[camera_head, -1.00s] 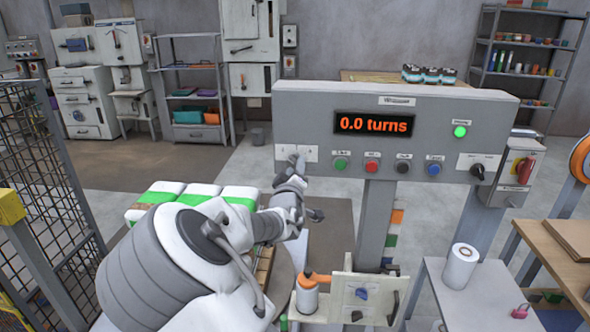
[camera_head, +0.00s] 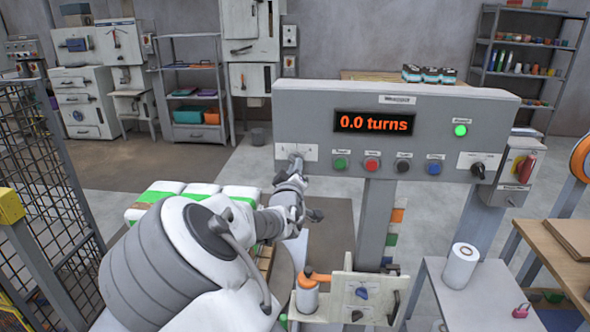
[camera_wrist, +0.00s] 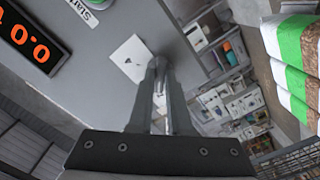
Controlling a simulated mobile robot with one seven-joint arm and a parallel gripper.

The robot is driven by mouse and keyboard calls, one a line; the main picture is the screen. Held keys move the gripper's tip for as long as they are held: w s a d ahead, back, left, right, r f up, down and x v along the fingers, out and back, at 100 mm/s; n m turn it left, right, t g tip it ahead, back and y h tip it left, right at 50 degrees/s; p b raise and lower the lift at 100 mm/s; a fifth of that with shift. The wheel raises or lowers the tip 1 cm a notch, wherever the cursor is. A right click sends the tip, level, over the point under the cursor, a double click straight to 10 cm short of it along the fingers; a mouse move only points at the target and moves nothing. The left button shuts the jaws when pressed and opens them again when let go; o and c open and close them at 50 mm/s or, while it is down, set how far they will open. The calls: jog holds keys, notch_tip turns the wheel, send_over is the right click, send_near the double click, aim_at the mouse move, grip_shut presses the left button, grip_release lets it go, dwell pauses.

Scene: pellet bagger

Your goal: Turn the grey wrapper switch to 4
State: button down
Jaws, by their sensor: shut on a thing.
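The grey control panel (camera_head: 300,110) carries a display reading "0.0 turns". My gripper (camera_head: 297,158) is at the panel's lower left, in front of a white label plate (camera_head: 281,152). In the wrist view my gripper (camera_wrist: 161,68) has its two fingers close together against the panel, shut on a small grey part that I take to be the wrapper switch. The fingers hide nearly all of it, so its pointing direction cannot be read. The white plate (camera_wrist: 128,52) shows beside the fingers, its marks too small to read.
A row of green (camera_head: 340,164), red (camera_head: 372,165), black and blue buttons lies right of my gripper. A black switch (camera_head: 478,172) is at the panel's right end, under a lit green lamp (camera_head: 460,131). Green-and-white bags (camera_head: 160,190) are stacked behind my arm.

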jog(key=shift+a+f+m+b, duration=0.1)
jog(key=shift+a+m+b, duration=0.05)
jog(key=shift+m+b, duration=8.7)
jog(key=shift+m+p, duration=0.75)
jog(key=shift+m, duration=0.2)
jog(key=c, duration=0.9)
grip_release()
jog(key=shift+o, duration=0.2)
jog(key=s+p, duration=0.2)
jog(key=s, duration=1.5)
jog(key=shift+s+a, duration=0.2)
jog(key=shift+a, duration=0.1)
